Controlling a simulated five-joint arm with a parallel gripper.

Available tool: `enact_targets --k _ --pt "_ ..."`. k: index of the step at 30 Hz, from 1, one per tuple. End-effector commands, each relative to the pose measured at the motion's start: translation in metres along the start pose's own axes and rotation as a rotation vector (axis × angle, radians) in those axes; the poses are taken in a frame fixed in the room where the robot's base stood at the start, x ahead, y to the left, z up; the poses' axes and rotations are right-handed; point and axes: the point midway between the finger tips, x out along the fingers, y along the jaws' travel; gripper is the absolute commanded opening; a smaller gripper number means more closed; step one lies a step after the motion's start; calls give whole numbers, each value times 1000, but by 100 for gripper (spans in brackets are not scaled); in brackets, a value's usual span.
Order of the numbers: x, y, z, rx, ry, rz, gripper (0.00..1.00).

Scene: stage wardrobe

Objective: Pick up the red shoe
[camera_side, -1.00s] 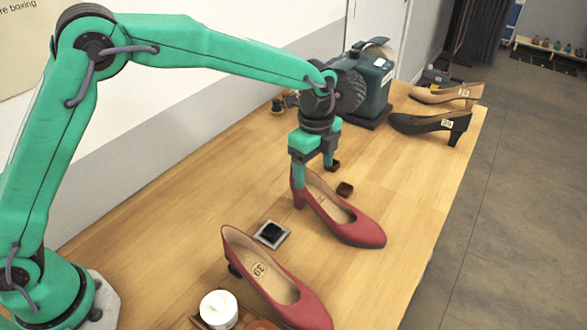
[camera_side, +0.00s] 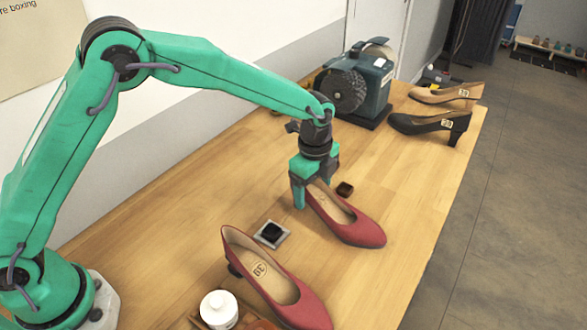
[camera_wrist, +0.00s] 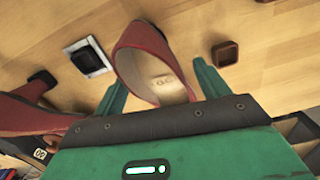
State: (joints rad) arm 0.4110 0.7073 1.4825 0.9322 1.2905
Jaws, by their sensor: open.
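A red high-heeled shoe (camera_side: 352,225) stands on the wooden table in the side view, under my gripper (camera_side: 313,198). A second red shoe (camera_side: 283,287) stands nearer the camera, marked 39 inside. In the wrist view my gripper (camera_wrist: 160,88) is open. Its fingers are on either side of the heel end of the first red shoe (camera_wrist: 150,62), whose tan insole shows between them. The second red shoe (camera_wrist: 28,112) is at the left there. My gripper covers part of the first shoe's heel end in the side view, so I cannot tell whether the fingers touch it.
A small dark square box (camera_side: 345,189) lies beside the shoe. A black pad in a grey frame (camera_side: 271,234) lies between the red shoes. A white jar (camera_side: 219,309) stands at the front. A grinder (camera_side: 362,85), a black shoe (camera_side: 432,125) and a tan shoe (camera_side: 447,95) stand at the back.

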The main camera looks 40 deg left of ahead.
Motion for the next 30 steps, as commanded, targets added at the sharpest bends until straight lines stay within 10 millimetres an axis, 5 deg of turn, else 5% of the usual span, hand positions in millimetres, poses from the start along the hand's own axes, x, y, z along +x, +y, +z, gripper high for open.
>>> enact_targets --k 13,21,30 --pt "0 0 0 0 0 0 74" --pt "0 0 0 0 0 1 24" --pt "-2 0 0 0 0 -1 24"
